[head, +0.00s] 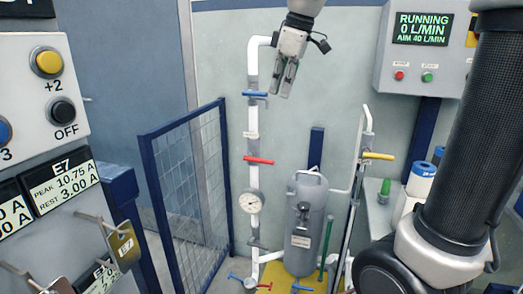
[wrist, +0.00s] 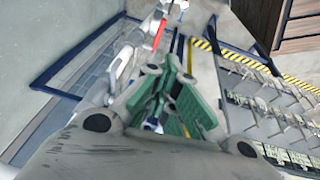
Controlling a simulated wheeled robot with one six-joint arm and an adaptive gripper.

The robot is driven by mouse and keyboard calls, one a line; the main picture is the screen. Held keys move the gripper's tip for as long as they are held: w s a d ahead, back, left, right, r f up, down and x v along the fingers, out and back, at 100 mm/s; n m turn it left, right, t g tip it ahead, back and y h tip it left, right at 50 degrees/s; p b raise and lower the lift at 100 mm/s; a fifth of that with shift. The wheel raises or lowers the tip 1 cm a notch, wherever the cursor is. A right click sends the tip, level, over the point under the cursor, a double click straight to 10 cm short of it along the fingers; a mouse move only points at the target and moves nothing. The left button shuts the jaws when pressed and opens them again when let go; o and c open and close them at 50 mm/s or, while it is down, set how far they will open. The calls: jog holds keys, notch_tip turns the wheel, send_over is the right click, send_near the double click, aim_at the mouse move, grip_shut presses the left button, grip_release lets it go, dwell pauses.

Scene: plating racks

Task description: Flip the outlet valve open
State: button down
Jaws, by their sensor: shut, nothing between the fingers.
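My gripper (head: 284,84) hangs at the top middle in the head view, fingers shut and empty, to the right of the pipe top. A white vertical pipe (head: 253,120) carries a blue valve handle (head: 255,94) and below it a red handle (head: 259,160), both roughly crosswise. A yellow handle (head: 378,156) sits on the right-hand pipe. More blue handles (head: 301,288) show low down. Tags by the valves are too small to read, so I cannot tell which is the outlet valve. In the wrist view my gripper (wrist: 172,92) shows green pads, with the red handle (wrist: 159,33) beyond.
A round gauge (head: 250,202) is on the pipe, with a grey tank (head: 304,225) to its right. A blue mesh fence (head: 190,185) stands left. A panel (head: 424,45) reads RUNNING, 0 L/MIN, AIM 40 L/MIN. A button panel (head: 45,85) fills the left edge.

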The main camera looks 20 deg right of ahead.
aim_at(260, 160)
jog(key=x, duration=2)
